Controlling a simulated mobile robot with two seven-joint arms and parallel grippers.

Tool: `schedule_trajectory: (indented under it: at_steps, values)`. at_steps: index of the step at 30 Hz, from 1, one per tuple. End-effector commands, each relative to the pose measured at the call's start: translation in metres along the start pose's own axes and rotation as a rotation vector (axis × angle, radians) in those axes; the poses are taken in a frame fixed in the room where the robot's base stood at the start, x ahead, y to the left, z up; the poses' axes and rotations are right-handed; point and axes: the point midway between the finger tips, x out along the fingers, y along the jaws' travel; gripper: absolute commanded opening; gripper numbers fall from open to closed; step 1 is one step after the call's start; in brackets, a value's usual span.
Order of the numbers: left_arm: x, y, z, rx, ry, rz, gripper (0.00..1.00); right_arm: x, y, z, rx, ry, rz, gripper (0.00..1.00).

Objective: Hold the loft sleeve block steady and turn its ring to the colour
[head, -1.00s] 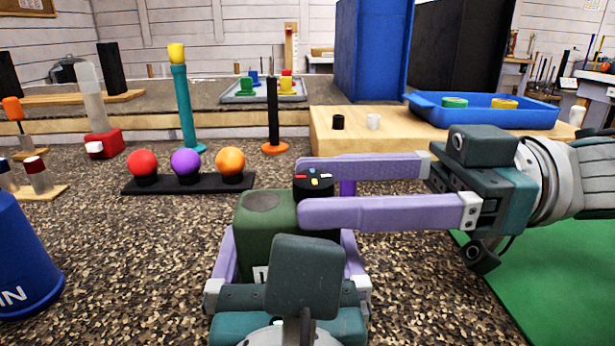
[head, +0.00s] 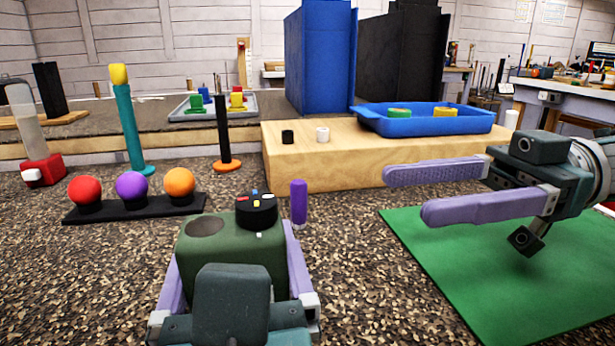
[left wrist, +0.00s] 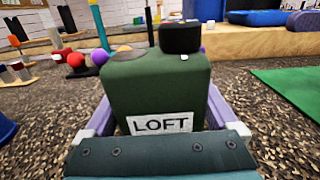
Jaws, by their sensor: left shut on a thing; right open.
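The loft sleeve block (head: 226,250) is dark green and stands upright in front of me; its LOFT label shows in the left wrist view (left wrist: 160,123). Its black ring (head: 256,212) sits on top at the right, with red, blue, yellow and white marks on it. A small white mark on the block lies in front of the ring. A shallow round recess (head: 206,225) is at the top left. My left gripper (head: 237,264) is shut on the block's sides. My right gripper (head: 404,195) is open and empty, to the right of the ring and clear of it.
A purple peg (head: 298,202) stands close behind the block at the right. A black rack (head: 142,211) with red, purple and orange balls is at the left. A wooden platform (head: 340,170) with a blue tray (head: 440,125) is behind; a green mat (head: 480,265) lies at the right.

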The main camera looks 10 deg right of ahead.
Motion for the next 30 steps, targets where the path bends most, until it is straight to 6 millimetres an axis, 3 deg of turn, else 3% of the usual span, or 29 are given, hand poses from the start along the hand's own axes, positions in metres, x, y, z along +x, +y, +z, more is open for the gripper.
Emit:
schedule_trajectory:
  at_steps: [5,6,8,15,19,30]
  values:
    - [0.0,0.0,0.001,0.0,-0.001,0.0,0.26,0.0,0.0,0.0,0.0,0.0,0.0,0.65]
    - [0.0,0.0,0.001,0.0,-0.001,0.0,0.93,0.0,0.0,0.0,0.0,0.0,0.0,0.65]
    - [0.0,0.0,0.001,0.0,-0.001,0.0,1.0,0.0,0.0,0.0,0.0,0.0,0.0,0.65]
    - [-0.001,0.0,0.0,0.0,0.0,0.0,1.0,0.001,0.0,0.0,0.0,0.0,0.0,0.65]
    - [-0.01,0.0,-0.001,0.0,0.001,-0.001,1.0,0.001,0.0,0.0,0.0,0.0,0.0,0.65]
    - [-0.089,0.0,-0.001,0.0,0.004,-0.002,1.0,0.001,0.0,0.0,0.0,0.0,0.0,0.65]
